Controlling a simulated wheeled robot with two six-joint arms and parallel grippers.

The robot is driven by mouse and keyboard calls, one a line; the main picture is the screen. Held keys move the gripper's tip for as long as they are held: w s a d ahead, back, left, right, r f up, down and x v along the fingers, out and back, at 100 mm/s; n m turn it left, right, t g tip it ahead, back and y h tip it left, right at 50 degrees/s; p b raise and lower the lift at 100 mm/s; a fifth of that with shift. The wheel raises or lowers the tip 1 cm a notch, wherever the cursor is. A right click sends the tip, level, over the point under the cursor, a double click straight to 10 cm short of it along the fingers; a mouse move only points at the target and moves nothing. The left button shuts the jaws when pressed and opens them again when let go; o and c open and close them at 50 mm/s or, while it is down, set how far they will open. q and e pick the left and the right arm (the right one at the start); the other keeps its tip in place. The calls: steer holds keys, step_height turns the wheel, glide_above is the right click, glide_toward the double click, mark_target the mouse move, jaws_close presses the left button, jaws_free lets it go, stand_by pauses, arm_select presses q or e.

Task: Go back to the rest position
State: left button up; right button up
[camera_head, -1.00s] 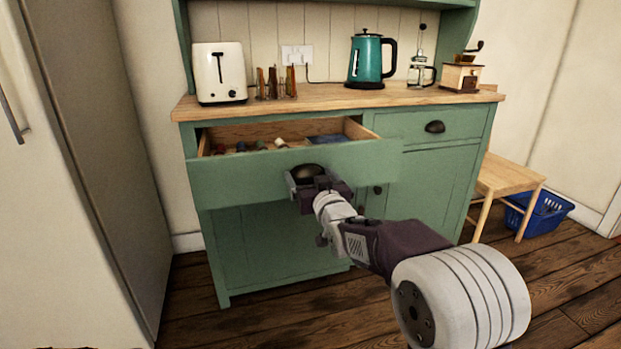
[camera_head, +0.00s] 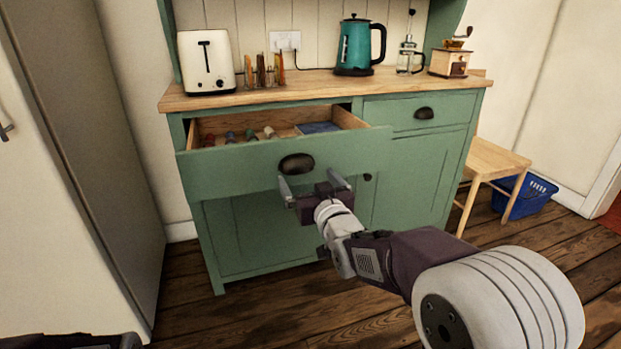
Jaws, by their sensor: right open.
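My right gripper (camera_head: 311,182) is open and empty, just below and in front of the dark cup handle (camera_head: 296,163) of the left drawer (camera_head: 230,175). The fingers look clear of the handle. The drawer stands pulled out of the green dresser (camera_head: 415,175), and small items and a blue flat thing (camera_head: 318,128) lie in it. My right arm comes in from the lower right. My left gripper is not in view; a dark part at the bottom left edge may be mine.
A toaster (camera_head: 206,62), toast rack (camera_head: 265,72), teal kettle (camera_head: 354,48), glass press (camera_head: 406,58) and coffee grinder (camera_head: 450,62) stand on the worktop. A fridge (camera_head: 60,200) is at left. A wooden stool (camera_head: 495,160) and blue basket (camera_head: 530,195) stand right. Wooden floor lies clear in front.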

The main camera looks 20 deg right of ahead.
steer(key=shift+s, duration=1)
steer(key=s+f+g+p, duration=0.3)
steer(key=s+f+g, duration=0.1)
steer(key=f, duration=0.3)
steer(key=s+f+g+p, duration=0.4)
steer(key=f+g, duration=0.1)
steer(key=f, duration=0.2)
steer(key=s+f+g, duration=0.4)
steer(key=s, duration=0.4)
steer(key=s+f+g, duration=0.4)
steer(key=s+f, duration=0.1)
steer(key=s, duration=0.4)
step_height(320, 180, up, 38)
steer(key=p, duration=3.7)
steer(key=shift+w+r+m+p, duration=0.2)
steer(key=shift+r+m+p, duration=0.05)
steer(key=shift+m+p, duration=0.05)
